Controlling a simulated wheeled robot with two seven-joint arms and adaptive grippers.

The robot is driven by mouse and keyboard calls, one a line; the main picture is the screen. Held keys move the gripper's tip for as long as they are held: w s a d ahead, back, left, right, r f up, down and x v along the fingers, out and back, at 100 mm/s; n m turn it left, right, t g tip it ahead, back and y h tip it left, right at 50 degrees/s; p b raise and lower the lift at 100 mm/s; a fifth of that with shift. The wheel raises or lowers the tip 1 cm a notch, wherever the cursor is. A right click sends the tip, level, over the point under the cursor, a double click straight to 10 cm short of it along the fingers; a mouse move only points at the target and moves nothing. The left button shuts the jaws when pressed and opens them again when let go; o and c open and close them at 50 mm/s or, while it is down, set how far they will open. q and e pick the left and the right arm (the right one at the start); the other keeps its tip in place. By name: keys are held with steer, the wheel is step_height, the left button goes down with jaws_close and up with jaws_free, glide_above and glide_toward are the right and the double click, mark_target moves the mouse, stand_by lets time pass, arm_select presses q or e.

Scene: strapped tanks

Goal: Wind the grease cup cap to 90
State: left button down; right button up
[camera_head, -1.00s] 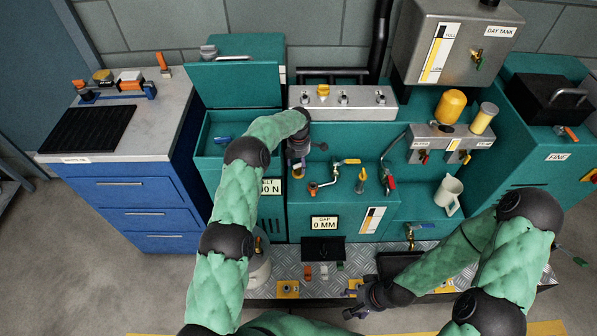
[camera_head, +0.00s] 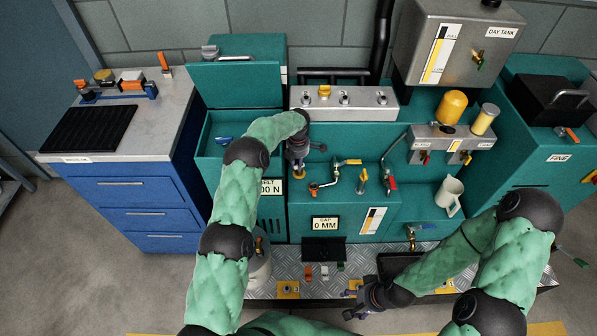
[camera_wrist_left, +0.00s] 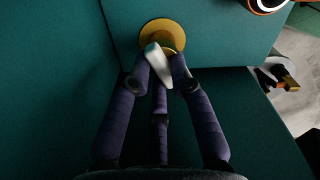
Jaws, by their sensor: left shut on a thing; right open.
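The grease cup shows in the left wrist view as a round brass-yellow base (camera_wrist_left: 163,38) on a teal surface, with a pale grey cap piece (camera_wrist_left: 158,62) in front of it. My left gripper (camera_wrist_left: 160,72) has its fingers closed around that pale piece. In the head view my left gripper (camera_head: 298,163) points down over the teal cabinet, and a small part of the cup (camera_head: 299,176) shows below it. No scale or reading on the cap is legible. My right gripper (camera_head: 352,304) is open and empty, low over the front of the metal deck.
Right of the left gripper are a yellow-handled valve (camera_head: 347,162) and a red-handled lever (camera_head: 390,184). A gap sign (camera_head: 325,223) reads 0 MM. A white jug (camera_head: 448,195) stands at right. An open teal lid (camera_head: 236,84) rises at left.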

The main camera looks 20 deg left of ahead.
arm_select(q)
steer(key=shift+s+d+f, duration=0.4)
steer(key=shift+d+f, duration=0.05)
steer(key=shift+f, duration=0.05)
steer(key=shift+w+d+m+b, duration=0.15)
steer(key=shift+m+b, duration=0.3)
steer(key=shift+m, duration=0.65)
steer(key=c, duration=1.2)
jaws_free()
steer(key=shift+r, duration=0.1)
steer(key=shift+w+r, duration=0.1)
steer(key=shift+r, duration=0.05)
steer(key=shift+w+a+r+p, duration=0.1)
steer(key=shift+a+r+p, duration=0.1)
steer(key=shift+r, duration=0.2)
steer(key=shift+w+a+r+p, duration=0.1)
steer(key=shift+r+p, duration=0.1)
steer(key=shift+r, duration=0.15)
steer(key=shift+w+a+r+p, duration=0.1)
steer(key=shift+r+p, duration=1.55)
steer(key=shift+r, duration=1.9)
